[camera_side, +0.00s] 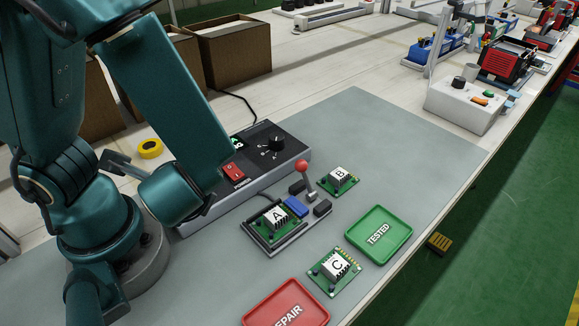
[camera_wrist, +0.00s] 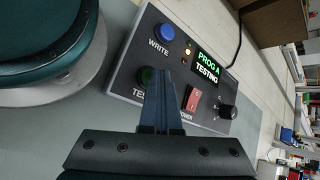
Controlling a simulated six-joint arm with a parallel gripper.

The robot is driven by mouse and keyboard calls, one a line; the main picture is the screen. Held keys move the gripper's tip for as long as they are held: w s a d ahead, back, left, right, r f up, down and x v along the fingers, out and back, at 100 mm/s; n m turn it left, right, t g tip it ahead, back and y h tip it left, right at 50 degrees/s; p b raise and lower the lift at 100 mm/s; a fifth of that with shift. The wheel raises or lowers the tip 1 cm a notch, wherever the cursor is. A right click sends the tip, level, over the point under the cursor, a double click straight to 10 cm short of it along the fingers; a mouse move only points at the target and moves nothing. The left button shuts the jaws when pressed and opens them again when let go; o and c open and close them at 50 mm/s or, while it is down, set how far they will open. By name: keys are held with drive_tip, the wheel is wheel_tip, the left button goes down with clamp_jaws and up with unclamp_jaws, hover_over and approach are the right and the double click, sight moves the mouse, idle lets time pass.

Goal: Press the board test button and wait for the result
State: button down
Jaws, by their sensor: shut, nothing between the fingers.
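The dark control box (camera_wrist: 125,79) fills the middle of the wrist view. Its screen (camera_wrist: 206,67) reads "PROG A TESTING". A blue WRITE button (camera_wrist: 163,32) is further up. Board A (camera_side: 277,217) sits in a fixture (camera_side: 262,238) with a red-knobbed lever (camera_side: 302,167) in the side view. In that view my arm hides the box's left part and my gripper.
Board B (camera_side: 340,179) and board C (camera_side: 335,268) lie on the grey mat (camera_side: 354,115). A green TESTED tray (camera_side: 379,235) and a red REPAIR tray (camera_side: 287,306) are at the front. The box also has a red power switch (camera_wrist: 194,98) and a black knob (camera_wrist: 228,112).

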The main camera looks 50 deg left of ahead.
drive_tip(key=shift+r, duration=0.75)
drive_tip(key=shift+r, duration=0.1)
wheel_tip(320, 180, up, 5)
drive_tip(key=shift+f, duration=0.1)
idle(0.6)
drive_tip(key=w+d+r+n+t+h, duration=0.2)
drive_tip(key=d+r+n+h, duration=0.2)
drive_tip(key=n+h, duration=0.4)
drive_tip(key=n, duration=0.4)
drive_tip(key=shift+w+r+n+t+h, duration=0.2)
drive_tip(key=shift+r+n+t+h, duration=0.05)
drive_tip(key=shift+n+t+h, duration=0.05)
